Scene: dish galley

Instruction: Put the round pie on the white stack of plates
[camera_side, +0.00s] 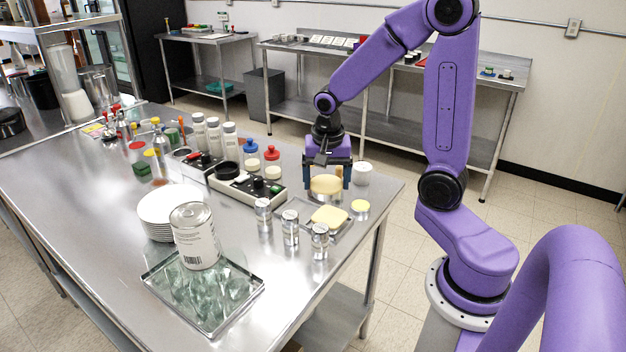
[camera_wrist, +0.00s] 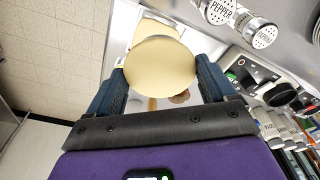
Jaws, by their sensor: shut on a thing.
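My gripper (camera_side: 326,176) is shut on a round, pale yellow pie (camera_side: 325,184) over the right part of the steel table. In the wrist view the pie (camera_wrist: 160,63) sits between the two blue fingers of my gripper (camera_wrist: 160,80). Whether the pie touches what is under it cannot be told. The white stack of plates (camera_side: 158,218) stands on the left part of the table, away from my gripper. A large labelled can (camera_side: 195,237) covers part of the stack's right side in the side view. The stack is not in the wrist view.
Shakers (camera_side: 290,228), a tray with a yellow square item (camera_side: 330,216) and a black-and-white control box (camera_side: 240,188) stand near my gripper. A white cup (camera_side: 362,174) is right of it. Bare table lies at the front left.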

